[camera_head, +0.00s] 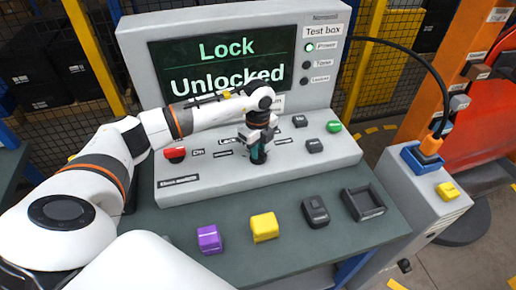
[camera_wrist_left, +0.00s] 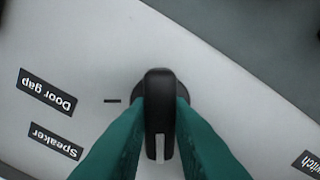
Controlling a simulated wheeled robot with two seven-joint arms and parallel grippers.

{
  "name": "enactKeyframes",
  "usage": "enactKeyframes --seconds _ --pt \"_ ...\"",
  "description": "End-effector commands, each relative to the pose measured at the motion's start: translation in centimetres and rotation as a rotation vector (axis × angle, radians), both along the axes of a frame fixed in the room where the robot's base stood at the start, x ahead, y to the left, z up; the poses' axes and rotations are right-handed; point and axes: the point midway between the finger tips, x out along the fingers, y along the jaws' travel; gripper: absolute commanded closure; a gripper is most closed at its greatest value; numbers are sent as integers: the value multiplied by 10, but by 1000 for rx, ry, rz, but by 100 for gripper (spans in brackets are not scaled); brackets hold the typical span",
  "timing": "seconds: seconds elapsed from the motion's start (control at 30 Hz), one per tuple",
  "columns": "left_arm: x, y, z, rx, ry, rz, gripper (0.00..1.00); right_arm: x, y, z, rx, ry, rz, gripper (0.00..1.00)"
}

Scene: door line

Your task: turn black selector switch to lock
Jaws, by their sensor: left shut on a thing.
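The black selector switch (camera_wrist_left: 160,100) is a knob with a pale line on its handle, on the light grey panel in the left wrist view. My left gripper (camera_wrist_left: 160,125) has its green fingers on both sides of the handle, shut on it. In the head view my left gripper (camera_head: 258,152) points down at the panel (camera_head: 205,180), and it hides most of the switch. The screen (camera_head: 228,62) reads "Lock" and "Unlocked". In the wrist view a short dark mark (camera_wrist_left: 112,101) lies beside the knob. My right gripper is not in view.
A red button (camera_head: 175,154) and a green button (camera_head: 334,127) are on the panel. A purple block (camera_head: 209,239), a yellow block (camera_head: 264,227), a dark device (camera_head: 316,211) and a black tray (camera_head: 377,205) are on the table in front.

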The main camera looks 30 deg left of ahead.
Motion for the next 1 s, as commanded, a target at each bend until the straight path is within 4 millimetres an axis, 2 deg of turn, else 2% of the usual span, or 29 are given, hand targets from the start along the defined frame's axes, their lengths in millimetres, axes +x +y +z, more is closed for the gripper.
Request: enactKeyframes --seconds 0.07,0.1,0.2,0.23,0.5,0.63,0.77,1.0 --pt "1 1 1 2 -4 2 100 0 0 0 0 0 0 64" --pt "1 1 1 2 -4 1 79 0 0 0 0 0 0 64" --pt "1 1 1 1 -3 1 62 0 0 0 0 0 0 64" --pt "1 1 1 1 -3 1 60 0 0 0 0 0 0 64" --pt "0 0 1 1 -2 -1 60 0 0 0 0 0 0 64" --pt "1 0 10 0 -4 -1 60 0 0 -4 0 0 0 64" --pt "1 0 32 0 -7 -2 60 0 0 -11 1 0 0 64" --pt "1 1 84 1 -7 -1 60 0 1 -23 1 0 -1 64"
